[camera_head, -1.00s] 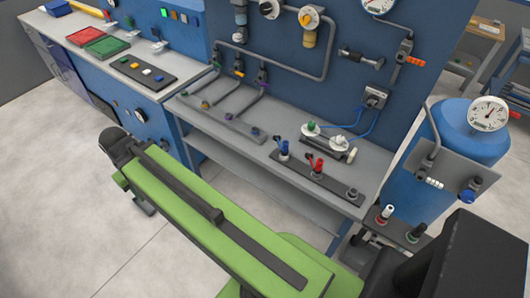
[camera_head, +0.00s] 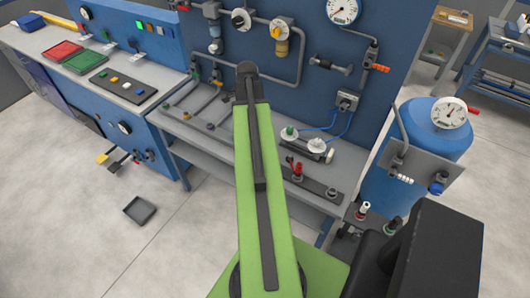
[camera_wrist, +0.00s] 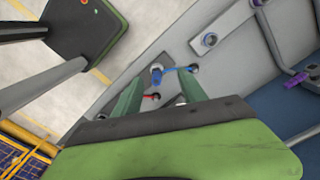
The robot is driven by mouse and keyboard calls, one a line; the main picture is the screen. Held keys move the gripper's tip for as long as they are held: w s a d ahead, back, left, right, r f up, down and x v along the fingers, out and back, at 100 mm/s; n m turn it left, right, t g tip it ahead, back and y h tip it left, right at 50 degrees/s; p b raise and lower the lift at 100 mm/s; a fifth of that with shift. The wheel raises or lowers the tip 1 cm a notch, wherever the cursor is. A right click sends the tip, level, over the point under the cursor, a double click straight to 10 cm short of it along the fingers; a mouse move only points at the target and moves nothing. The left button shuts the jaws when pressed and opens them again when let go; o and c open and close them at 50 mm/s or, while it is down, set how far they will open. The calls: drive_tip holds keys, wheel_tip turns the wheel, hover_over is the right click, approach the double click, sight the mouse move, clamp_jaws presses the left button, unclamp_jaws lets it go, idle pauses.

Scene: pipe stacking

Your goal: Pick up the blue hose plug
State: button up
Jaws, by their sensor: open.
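The blue hose plug (camera_wrist: 157,79) shows in the wrist view as a small upright blue piece on the bench, with a thin blue strand curving to the right. It lies between my gripper's (camera_wrist: 160,80) two green fingers as seen from the wrist. The fingers are spread apart and I see no grip on the plug; the height gap is hard to judge. In the head view the green arm hides the plug and gripper. The red plug (camera_head: 297,171) stands on the dark strip, and its red part (camera_wrist: 152,97) shows just below the blue plug in the wrist view.
The dark strip (camera_head: 318,187) lies on the grey bench. White round fittings (camera_head: 316,145) with blue hoses stand behind it. Grey pipes (camera_head: 206,103) lie to the left. A blue panel with gauge (camera_head: 342,10) rises at the back, and a blue tank (camera_head: 432,140) stands to the right.

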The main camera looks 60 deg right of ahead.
drive_tip(key=s+d+m, duration=0.3)
drive_tip(key=s+d, duration=0.2)
drive_tip(key=f+b, duration=0.7)
drive_tip(key=b, duration=0.1)
drive_tip(key=f+b, duration=0.4)
drive_tip(key=shift+a+f, duration=0.35)
drive_tip(key=f+b, duration=0.5)
drive_tip(key=shift+w+a+f, duration=0.15)
drive_tip(key=shift+a, duration=0.15)
drive_tip(key=shift+r, duration=0.2)
clamp_jaws()
